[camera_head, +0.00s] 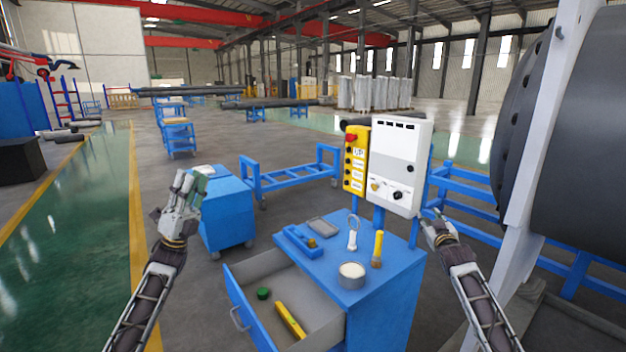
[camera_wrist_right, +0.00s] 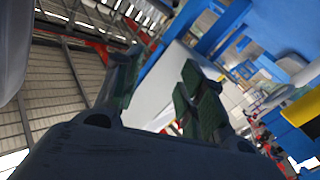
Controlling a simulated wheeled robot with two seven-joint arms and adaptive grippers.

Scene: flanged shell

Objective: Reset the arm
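My left gripper (camera_head: 189,188) is raised at the left in the head view, in front of a blue cart, with its fingers pointing up. Its fingers look spread, and nothing shows between them. My right gripper (camera_head: 432,222) is at the right edge of the blue workbench, beside the white control box. It is small and partly dark in the head view. In the right wrist view its two fingers with green pads (camera_wrist_right: 163,85) stand apart, with nothing held between them. Both forearms reach up from the bottom of the head view.
The blue workbench (camera_head: 388,281) holds a tin (camera_head: 351,276), a yellow-handled brush (camera_head: 378,249), a magnifier (camera_head: 353,232) and a blue tray (camera_head: 297,243). Its open drawer (camera_head: 255,316) holds green and yellow items. A white control box (camera_head: 400,165) and a large flanged shell (camera_head: 580,130) stand right.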

